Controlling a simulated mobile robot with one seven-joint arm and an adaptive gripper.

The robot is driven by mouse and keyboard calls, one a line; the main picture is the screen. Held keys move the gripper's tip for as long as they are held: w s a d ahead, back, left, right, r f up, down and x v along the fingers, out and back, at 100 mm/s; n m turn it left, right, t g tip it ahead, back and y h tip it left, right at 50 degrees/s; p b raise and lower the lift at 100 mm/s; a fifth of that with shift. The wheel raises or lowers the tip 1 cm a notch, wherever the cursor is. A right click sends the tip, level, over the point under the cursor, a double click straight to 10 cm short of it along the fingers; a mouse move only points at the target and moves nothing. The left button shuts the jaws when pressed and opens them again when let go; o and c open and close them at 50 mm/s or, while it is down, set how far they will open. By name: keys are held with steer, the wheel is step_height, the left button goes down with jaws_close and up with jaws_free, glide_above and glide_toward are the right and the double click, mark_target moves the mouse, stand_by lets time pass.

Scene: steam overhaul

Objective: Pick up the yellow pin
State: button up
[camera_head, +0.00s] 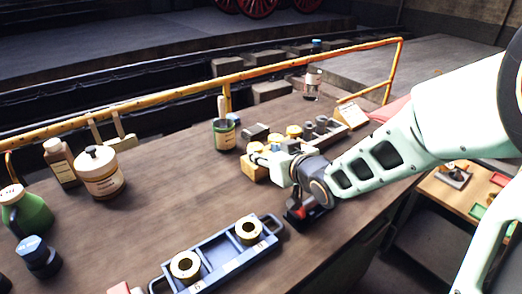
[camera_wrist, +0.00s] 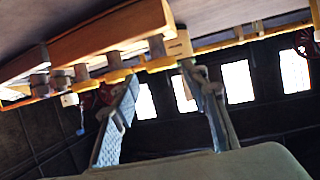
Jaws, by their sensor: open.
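A wooden rack (camera_head: 254,171) on the bench holds a row of grey and yellow pins. Yellow tops show in the head view, one yellow pin (camera_head: 293,131) in mid-row and others nearer my gripper. My gripper (camera_head: 262,158) is at the near end of the rack and hides part of it. In the wrist view, tilted and seemingly upside down, the rack (camera_wrist: 95,42) crosses the top. My gripper (camera_wrist: 161,73) is open there, with a yellow piece (camera_wrist: 160,64) showing between its fingertips. I cannot tell whether the fingers touch it.
A blue tray (camera_head: 221,271) with two brass rings lies at the front. A green tin (camera_head: 224,134) stands left of the rack, and a glass jar (camera_head: 312,83) behind it. Bottles and a white jar (camera_head: 100,174) stand at left. A yellow rail (camera_head: 180,100) runs along the back.

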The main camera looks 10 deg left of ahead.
mark_target(259, 151)
steer(key=shift+x, duration=0.85)
steer(key=x, duration=0.2)
steer(key=b+x, duration=0.1)
steer(key=x, duration=0.1)
steer(key=shift+a+f, duration=0.15)
steer(key=shift+f, duration=0.35)
steer(key=shift+w+a+f, duration=0.1)
steer(key=shift+w+a, duration=0.1)
steer(key=shift+w, duration=0.15)
jaws_close()
